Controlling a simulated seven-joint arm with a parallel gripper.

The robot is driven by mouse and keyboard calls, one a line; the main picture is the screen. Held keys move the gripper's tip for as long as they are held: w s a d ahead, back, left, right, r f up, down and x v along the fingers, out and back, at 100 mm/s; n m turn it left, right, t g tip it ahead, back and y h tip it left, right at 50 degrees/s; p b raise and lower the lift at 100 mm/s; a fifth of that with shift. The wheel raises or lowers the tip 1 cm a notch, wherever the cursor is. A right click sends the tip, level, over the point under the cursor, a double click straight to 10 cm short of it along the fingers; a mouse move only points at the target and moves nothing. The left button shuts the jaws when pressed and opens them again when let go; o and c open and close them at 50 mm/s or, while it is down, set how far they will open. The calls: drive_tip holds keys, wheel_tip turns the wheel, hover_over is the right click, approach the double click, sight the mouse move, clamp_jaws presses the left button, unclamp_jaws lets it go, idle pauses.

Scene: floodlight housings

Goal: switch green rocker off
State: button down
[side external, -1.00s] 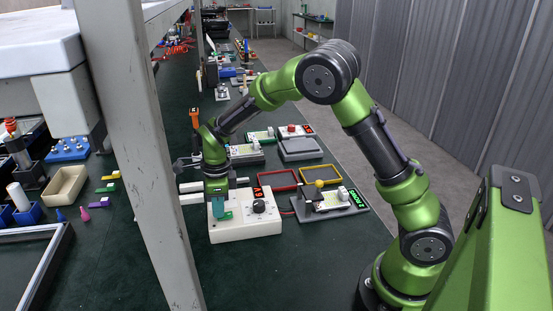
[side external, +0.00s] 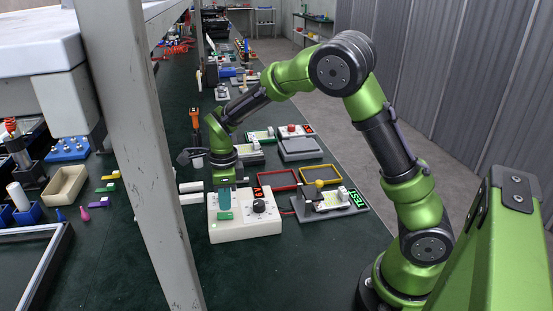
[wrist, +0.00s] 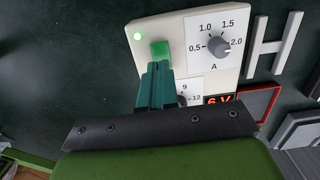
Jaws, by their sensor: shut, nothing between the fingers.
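A white control box (side external: 245,228) stands on the dark green bench. It carries a green rocker (wrist: 159,50), which also shows in the side view (side external: 224,216). A small green lamp (wrist: 138,36) beside the rocker is lit. My gripper (wrist: 158,66) has teal fingers, shut together with nothing between them. In the side view my gripper (side external: 224,207) points down just above the rocker. In the wrist view the fingertips lie at the rocker's edge; I cannot tell whether they touch. The fingers hide part of the box's face.
The box also has a grey knob (wrist: 219,47) with an ampere scale and a red 6 V display (wrist: 218,100). A second knob is partly hidden. A red frame (side external: 278,180), a yellow frame (side external: 321,174) and a grey board (side external: 330,209) with a green display lie to the right.

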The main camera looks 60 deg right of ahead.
sight(229, 216)
wheel_tip(229, 216, up, 12)
drive_tip(key=shift+f, duration=0.2)
drive_tip(key=shift+s+d, duration=0.1)
drive_tip(key=shift+s+d+r+t+y, duration=0.1)
drive_tip(key=shift+s+t+y, duration=0.05)
drive_tip(key=shift+t+y, duration=0.15)
drive_tip(key=f, duration=0.9)
drive_tip(key=w+a+f, duration=0.1)
drive_tip(key=f, duration=0.4)
drive_tip(key=shift+w, duration=0.1)
drive_tip(key=shift+a, duration=0.1)
